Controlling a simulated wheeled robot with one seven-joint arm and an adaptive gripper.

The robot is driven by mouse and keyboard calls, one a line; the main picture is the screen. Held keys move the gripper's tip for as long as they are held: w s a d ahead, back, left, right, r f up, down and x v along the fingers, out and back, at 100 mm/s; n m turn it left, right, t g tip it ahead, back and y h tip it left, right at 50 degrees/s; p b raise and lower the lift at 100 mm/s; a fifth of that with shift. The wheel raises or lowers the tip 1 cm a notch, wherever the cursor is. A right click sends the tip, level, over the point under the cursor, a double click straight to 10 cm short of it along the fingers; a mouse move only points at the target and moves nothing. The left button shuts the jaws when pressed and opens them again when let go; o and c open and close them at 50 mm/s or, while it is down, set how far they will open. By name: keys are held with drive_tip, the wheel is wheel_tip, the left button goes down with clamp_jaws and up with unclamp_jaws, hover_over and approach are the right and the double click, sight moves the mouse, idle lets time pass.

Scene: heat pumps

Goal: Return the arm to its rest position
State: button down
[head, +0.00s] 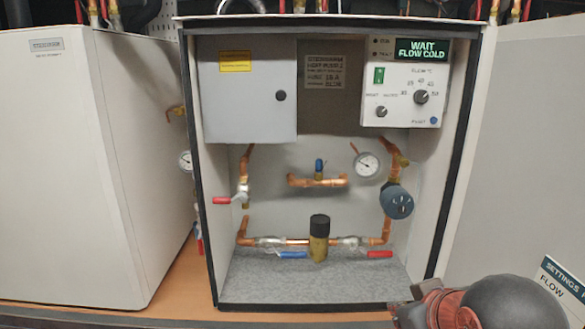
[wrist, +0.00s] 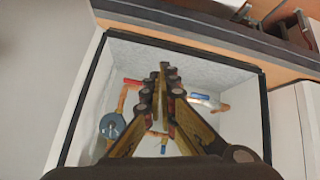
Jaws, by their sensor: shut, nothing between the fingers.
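My gripper (wrist: 163,70) shows in the wrist view with its dark-padded fingers together and nothing between them. It points toward the open heat pump cabinet (head: 322,312), which appears upside down in the wrist view, and hides part of the pipework there. I cannot tell how far the fingertips are from the pipes. In the head view the fingers are not visible. A dark rounded part of my arm with a red-brown section shows at the bottom right, in front of the cabinet's lower right corner.
Inside are a control panel (head: 405,82) reading "WAIT FLOW COLD", a grey box (head: 250,105), a gauge (head: 367,165), a blue round pump (head: 397,202), copper pipes and red (head: 380,254) and blue (head: 293,255) valve handles. Another white unit (head: 70,170) stands at left.

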drive_tip(key=s+f+m+g+b, duration=0.1)
drive_tip(key=s+f+b, duration=0.4)
drive_tip(key=f, duration=0.7)
drive_tip(key=s+f+m+g+b, duration=0.2)
drive_tip(key=s+f+b, duration=0.3)
drive_tip(key=f, duration=0.7)
drive_tip(key=shift+s+d+f+b, duration=0.2)
drive_tip(key=shift+f+b, duration=0.2)
drive_tip(key=shift+b, duration=0.3)
drive_tip(key=shift+a, duration=0.15)
